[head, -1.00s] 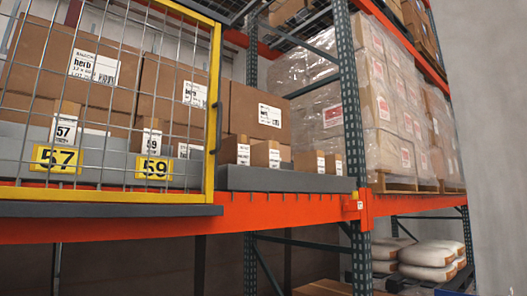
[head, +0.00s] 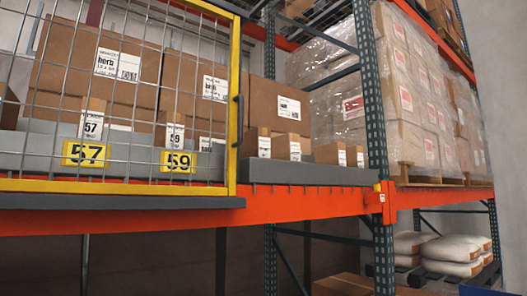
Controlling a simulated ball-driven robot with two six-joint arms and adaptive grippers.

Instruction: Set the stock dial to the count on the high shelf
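The high shelf (head: 300,204) has an orange beam and a grey ledge (head: 300,174). Small brown cartons with white labels stand on it: one marked 57 (head: 93,118) and one marked 59 (head: 173,130) behind the mesh, and several more to the right, such as this carton (head: 256,143). Yellow plates read 57 (head: 86,153) and 59 (head: 178,161). Large cartons labelled "herb" (head: 85,70) stand behind. Gate and shelf parts may hide further cartons. No stock dial shows. Neither of my grippers is in view.
A yellow-framed mesh gate (head: 234,110) covers the left part of the shelf; its right part is open. A dark green upright (head: 374,120) stands right of it. Wrapped pallet loads (head: 415,100) are beyond, with white sacks (head: 455,248) below. A grey wall borders the right.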

